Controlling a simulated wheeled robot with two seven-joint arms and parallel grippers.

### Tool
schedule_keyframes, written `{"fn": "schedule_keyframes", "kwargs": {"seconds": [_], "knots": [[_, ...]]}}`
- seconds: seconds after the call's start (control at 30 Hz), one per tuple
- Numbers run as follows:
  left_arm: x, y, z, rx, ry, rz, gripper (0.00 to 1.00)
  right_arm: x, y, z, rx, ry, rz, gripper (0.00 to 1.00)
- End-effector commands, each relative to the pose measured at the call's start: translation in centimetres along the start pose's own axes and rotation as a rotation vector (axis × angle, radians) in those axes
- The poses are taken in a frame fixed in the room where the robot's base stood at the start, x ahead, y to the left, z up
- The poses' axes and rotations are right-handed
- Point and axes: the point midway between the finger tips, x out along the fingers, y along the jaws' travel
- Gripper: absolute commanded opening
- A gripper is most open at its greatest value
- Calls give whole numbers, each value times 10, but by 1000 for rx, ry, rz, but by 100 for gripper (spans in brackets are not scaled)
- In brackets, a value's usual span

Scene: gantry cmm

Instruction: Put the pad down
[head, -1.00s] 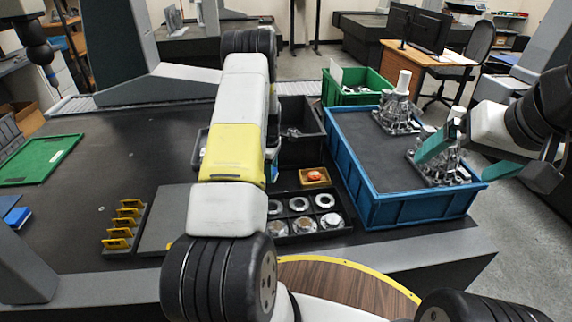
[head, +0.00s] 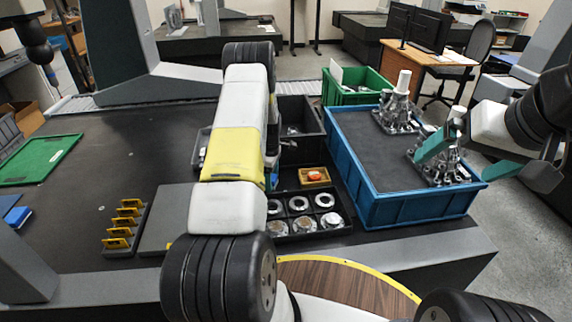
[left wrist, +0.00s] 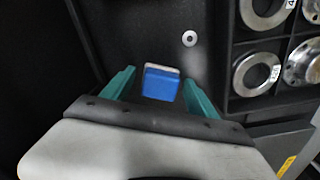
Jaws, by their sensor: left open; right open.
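In the left wrist view a small blue pad (left wrist: 162,84) with a whitish edge lies between the teal fingers of my left gripper (left wrist: 159,80). The fingers are open, with a dark gap on each side of the pad. I cannot tell whether the pad rests on the dark surface below. In the head view my left arm hides the pad and most of that gripper. My right gripper (head: 468,157) is open and empty, in front of the metal castings by the blue crate's right side.
A rack of yellow pieces (head: 122,226) and a green tray (head: 40,160) are at left. The black table between them is largely bare.

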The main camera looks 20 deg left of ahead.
Motion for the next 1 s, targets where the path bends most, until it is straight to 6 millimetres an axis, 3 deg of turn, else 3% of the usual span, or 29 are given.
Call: {"fn": "schedule_keyframes", "kwargs": {"seconds": [0.17,0.6,0.87,1.0], "knots": [[-11,1,0,0,1,2,68,0,0,0,0,0,0,100],[-99,1,0,0,0,3,68,0,0,0,0,0,0,100],[-127,0,1,9,-2,6,68,0,0,0,0,0,0,100],[-166,-6,12,92,-15,43,68,0,0,0,0,0,0,100]]}}
